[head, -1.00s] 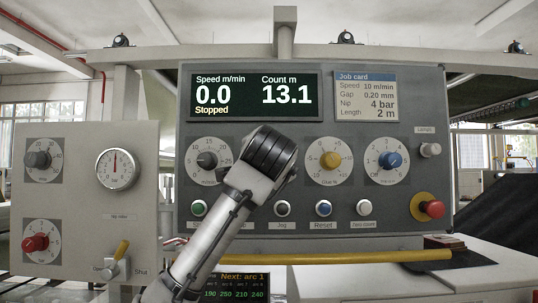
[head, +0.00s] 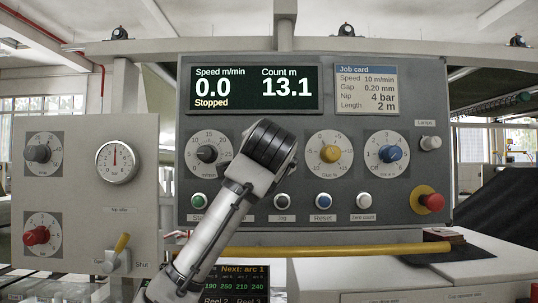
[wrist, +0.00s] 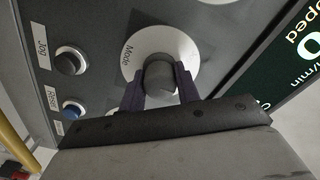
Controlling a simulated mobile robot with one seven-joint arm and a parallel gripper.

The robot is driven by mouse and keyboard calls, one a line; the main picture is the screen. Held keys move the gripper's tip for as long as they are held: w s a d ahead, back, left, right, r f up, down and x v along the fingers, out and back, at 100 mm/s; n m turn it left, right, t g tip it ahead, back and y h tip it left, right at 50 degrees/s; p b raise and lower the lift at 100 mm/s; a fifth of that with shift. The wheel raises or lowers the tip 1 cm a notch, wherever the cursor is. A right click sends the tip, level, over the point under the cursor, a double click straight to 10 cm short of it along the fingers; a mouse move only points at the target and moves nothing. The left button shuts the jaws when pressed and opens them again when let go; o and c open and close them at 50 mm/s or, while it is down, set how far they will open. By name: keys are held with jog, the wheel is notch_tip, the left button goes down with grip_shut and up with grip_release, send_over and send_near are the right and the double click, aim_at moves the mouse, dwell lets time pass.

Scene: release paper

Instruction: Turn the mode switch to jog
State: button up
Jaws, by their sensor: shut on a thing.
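The mode switch shows in the wrist view as a dark round knob (wrist: 160,77) on a white dial (wrist: 173,42) marked "Mode". My gripper (wrist: 160,88) has its two dark fingers on either side of the knob and is shut on it. The knob's pointer and the dial's position marks cannot be made out, so its setting cannot be told. In the head view my arm (head: 268,152) covers the mode switch and the fingers. The display (head: 255,89) reads 0.0 m/min, 13.1 m and "Stopped".
The Jog button (wrist: 70,61) and blue Reset button (wrist: 73,108) lie beside the dial. In the head view, a black-knobbed dial (head: 208,154) is left of my arm, yellow (head: 330,153) and blue (head: 391,154) knobs right. A yellow bar (head: 370,251) runs below the panel; a red stop button (head: 432,202) is lower right.

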jog(key=n, duration=0.4)
jog(key=shift+d+b, duration=0.1)
jog(key=shift+b, duration=0.2)
jog(key=shift+n, duration=2.2)
jog(key=o, duration=1)
jog(key=shift+s, duration=0.1)
jog(key=s+b, duration=0.4)
jog(key=s, duration=0.9)
jog(key=shift+s+b, duration=0.35)
jog(key=shift+b, duration=0.05)
